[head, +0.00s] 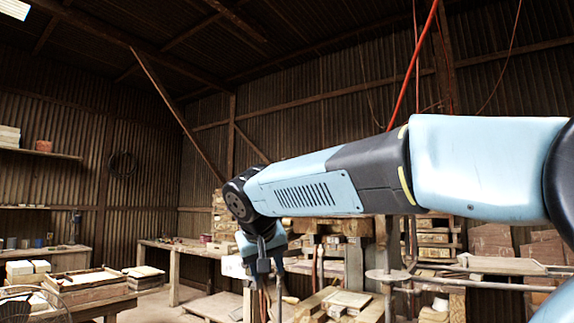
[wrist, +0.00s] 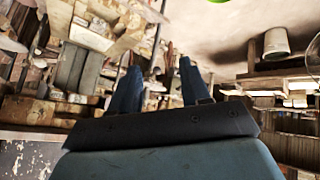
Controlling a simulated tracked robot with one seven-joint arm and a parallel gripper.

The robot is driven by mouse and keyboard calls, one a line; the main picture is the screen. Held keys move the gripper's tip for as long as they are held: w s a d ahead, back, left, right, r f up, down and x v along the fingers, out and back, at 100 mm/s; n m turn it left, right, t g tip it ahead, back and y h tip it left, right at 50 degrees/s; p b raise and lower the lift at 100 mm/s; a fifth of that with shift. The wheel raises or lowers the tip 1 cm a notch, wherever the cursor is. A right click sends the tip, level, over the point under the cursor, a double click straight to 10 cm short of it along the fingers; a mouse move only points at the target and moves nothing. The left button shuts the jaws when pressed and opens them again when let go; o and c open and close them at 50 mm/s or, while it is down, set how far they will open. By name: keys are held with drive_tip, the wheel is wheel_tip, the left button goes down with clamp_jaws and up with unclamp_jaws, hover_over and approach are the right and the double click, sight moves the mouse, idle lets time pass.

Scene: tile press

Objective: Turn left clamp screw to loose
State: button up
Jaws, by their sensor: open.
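I cannot make out the left clamp screw in either view. A metal stand with a round plate (head: 388,275) and flat bars is at the lower right of the head view; I cannot tell whether it belongs to the press. My arm hides part of the middle background.
A workbench (head: 185,247) runs along the back wall. Stacked wooden boxes and boards (head: 436,240) stand behind my arm. A table with a wooden tray (head: 85,285) is at lower left. A bucket (wrist: 277,45) shows in the wrist view, beside pale open floor.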

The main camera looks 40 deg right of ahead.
drive_tip(key=w+d+r+m+h, duration=0.3)
drive_tip(key=w+r+h, duration=0.1)
drive_tip(key=r, duration=0.5)
drive_tip(key=w+d+r+m+h, duration=0.2)
drive_tip(key=w+r+h, duration=0.25)
drive_tip(key=r, duration=0.45)
drive_tip(key=w+d+r+m+h, duration=0.3)
drive_tip(key=w+r, duration=0.2)
drive_tip(key=r, duration=0.5)
drive_tip(key=x, duration=1.3)
drive_tip(key=shift+w+d+f, duration=0.1)
drive_tip(key=shift+f, duration=0.2)
clamp_jaws()
